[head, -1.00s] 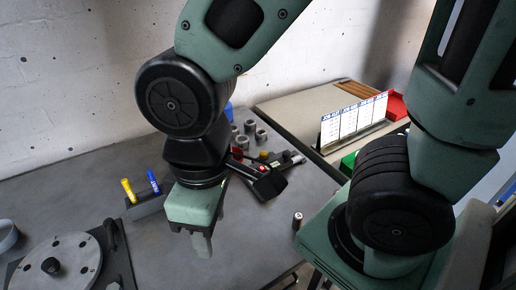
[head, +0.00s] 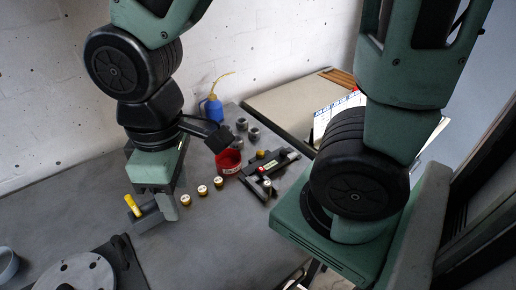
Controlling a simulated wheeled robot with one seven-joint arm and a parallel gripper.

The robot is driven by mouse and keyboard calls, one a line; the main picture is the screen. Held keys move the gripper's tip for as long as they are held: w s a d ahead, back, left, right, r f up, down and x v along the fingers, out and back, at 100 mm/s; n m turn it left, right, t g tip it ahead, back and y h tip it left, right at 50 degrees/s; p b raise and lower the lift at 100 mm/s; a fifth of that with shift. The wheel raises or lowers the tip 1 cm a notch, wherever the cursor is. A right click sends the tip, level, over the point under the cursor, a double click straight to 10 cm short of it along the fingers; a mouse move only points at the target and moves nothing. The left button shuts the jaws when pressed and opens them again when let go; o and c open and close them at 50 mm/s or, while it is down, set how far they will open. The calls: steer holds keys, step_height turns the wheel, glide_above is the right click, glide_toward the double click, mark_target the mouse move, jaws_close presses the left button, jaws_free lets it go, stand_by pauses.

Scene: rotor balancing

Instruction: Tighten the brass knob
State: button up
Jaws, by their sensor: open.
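My gripper (head: 170,206) points down over the grey bench at left of centre, with its fingers apart and partly hidden. Beside it, a row of small brass pieces with pale tops (head: 202,190) stands on the bench. Another such piece (head: 266,187) stands by a dark tool (head: 272,164), which carries a small yellow knob (head: 260,153). I cannot tell which of these is the brass knob. The rotor disc (head: 85,272), pale grey with dark holes, lies on a dark plate at lower left, cut by the frame edge. I see nothing held in the gripper.
A dark block with a yellow marker (head: 132,205) stands just left of my gripper. A red cup (head: 228,162), grey nuts (head: 242,124) and a blue bottle (head: 213,108) are behind. A calendar (head: 335,112) stands at the back right. The front middle of the bench is clear.

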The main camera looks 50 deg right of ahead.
steer(key=w+d+f, duration=0.2)
steer(key=w+d, duration=0.5)
steer(key=w, duration=0.1)
steer(key=b, duration=0.2)
glide_above(261, 152)
step_height(261, 152, down, 8)
steer(key=shift+n+h, duration=0.3)
steer(key=shift+n, duration=0.1)
step_height(261, 152, down, 17)
steer(key=shift+a+r+p, duration=0.1)
steer(key=shift+a+p, duration=0.05)
steer(key=shift+p, duration=0.55)
steer(key=c, duration=1)
